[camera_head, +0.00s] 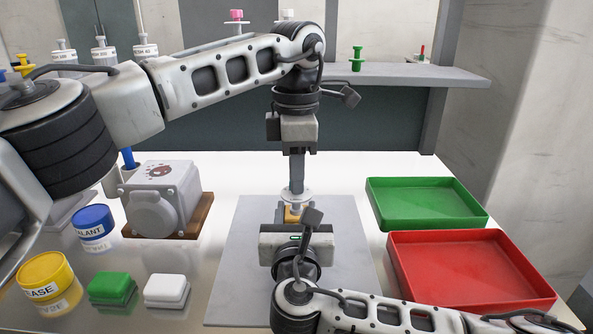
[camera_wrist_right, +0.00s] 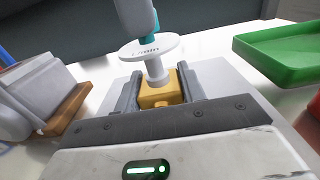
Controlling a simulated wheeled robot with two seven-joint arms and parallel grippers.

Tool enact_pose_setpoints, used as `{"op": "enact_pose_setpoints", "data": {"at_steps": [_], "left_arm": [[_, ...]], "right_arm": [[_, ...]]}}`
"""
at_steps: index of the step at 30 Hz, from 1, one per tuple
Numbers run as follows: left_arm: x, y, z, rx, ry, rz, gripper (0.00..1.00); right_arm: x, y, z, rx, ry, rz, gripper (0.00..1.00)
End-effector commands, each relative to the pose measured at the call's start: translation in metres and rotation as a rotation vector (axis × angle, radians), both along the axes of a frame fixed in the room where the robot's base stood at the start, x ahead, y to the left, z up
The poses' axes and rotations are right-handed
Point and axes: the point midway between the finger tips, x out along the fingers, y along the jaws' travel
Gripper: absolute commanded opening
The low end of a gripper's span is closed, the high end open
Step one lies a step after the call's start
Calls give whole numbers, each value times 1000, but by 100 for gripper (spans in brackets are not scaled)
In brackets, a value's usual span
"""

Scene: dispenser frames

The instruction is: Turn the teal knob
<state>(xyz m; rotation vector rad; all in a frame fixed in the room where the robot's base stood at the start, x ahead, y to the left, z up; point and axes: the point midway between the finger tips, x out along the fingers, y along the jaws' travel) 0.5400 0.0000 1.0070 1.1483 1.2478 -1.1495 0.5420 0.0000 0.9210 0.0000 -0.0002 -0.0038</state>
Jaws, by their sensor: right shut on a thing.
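The teal knob (camera_wrist_right: 153,25) shows as a small patch in the right wrist view, above a white labelled disc (camera_wrist_right: 150,50) and mostly hidden behind a grey finger of my left gripper. My left gripper (camera_head: 297,183) points straight down over the disc, its fingers at the knob. I cannot tell whether they are clamped on it. A white stem joins the disc to a yellow block (camera_wrist_right: 158,88) below. My right gripper (camera_wrist_right: 158,95) is shut on this block, one finger on each side. In the head view the block (camera_head: 291,214) is partly hidden by my right gripper.
The grey mat (camera_head: 235,255) lies beneath. A green tray (camera_head: 425,222) and a red tray (camera_head: 480,305) stand at right. At left are a grey socket box (camera_head: 165,190), blue jar (camera_head: 93,222), yellow jar (camera_head: 48,278), and green and white blocks. A shelf (camera_head: 400,74) runs behind.

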Motion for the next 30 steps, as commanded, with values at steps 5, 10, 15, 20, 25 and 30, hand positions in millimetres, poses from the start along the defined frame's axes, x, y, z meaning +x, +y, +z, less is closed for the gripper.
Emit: {"op": "enact_pose_setpoints", "data": {"at_steps": [5,10,15,20,25,30], "left_arm": [[0,0,1,-1,-2,2,44],[0,0,1,-1,-1,2,44],[1,0,12,-1,-3,3,44],[1,-1,43,-1,-6,4,44],[1,-1,83,-2,-4,5,44],[1,-1,106,-1,-3,4,44]], "right_arm": [[0,1,1,1,-2,1,0],[0,0,1,1,-3,1,0],[0,0,2,1,-3,1,0],[0,0,2,1,-3,1,0],[0,0,2,1,-4,1,0],[0,0,2,1,-3,1,0]]}}
